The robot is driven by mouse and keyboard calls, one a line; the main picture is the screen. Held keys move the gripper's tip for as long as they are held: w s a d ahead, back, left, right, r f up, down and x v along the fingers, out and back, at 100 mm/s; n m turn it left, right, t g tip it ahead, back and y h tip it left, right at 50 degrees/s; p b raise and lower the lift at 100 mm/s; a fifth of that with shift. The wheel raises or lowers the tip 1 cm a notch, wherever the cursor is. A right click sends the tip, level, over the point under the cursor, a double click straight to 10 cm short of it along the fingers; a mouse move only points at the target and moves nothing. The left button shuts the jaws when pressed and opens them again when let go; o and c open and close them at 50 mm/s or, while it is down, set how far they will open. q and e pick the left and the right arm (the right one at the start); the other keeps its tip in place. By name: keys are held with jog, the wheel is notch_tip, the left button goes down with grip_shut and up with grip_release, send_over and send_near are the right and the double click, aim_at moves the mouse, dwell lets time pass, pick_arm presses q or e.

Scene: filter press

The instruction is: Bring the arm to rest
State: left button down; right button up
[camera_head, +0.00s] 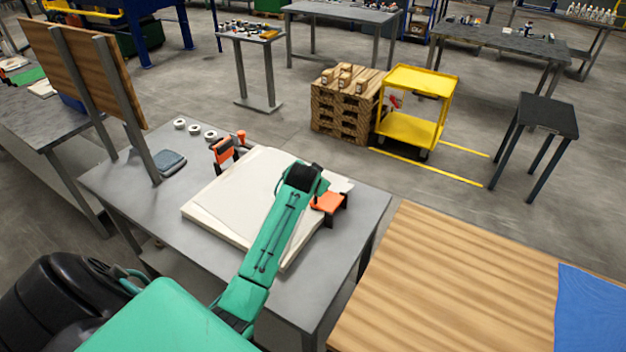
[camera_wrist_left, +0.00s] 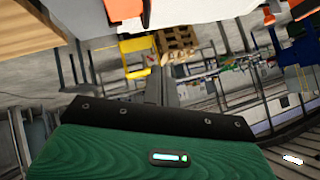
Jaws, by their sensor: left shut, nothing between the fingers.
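My left arm (camera_head: 268,235), green with a black wrist joint (camera_head: 303,177), reaches out over the cream filter plate or cloth (camera_head: 232,195) on the grey table. The left gripper is hidden behind the wrist in the head view. In the left wrist view its grey fingers (camera_wrist_left: 161,75) are together and empty beyond the green gripper body (camera_wrist_left: 150,155). The cream piece lies flat, partly covered by the arm. My right gripper is in neither view.
Orange clamps stand at the cream piece's back edge (camera_head: 224,152) and right side (camera_head: 327,203), the latter close to my wrist. White rings (camera_head: 195,129) and a blue-grey folded cloth (camera_head: 170,163) lie behind. A wooden table (camera_head: 440,285) stands right; a yellow cart (camera_head: 410,128) is farther off.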

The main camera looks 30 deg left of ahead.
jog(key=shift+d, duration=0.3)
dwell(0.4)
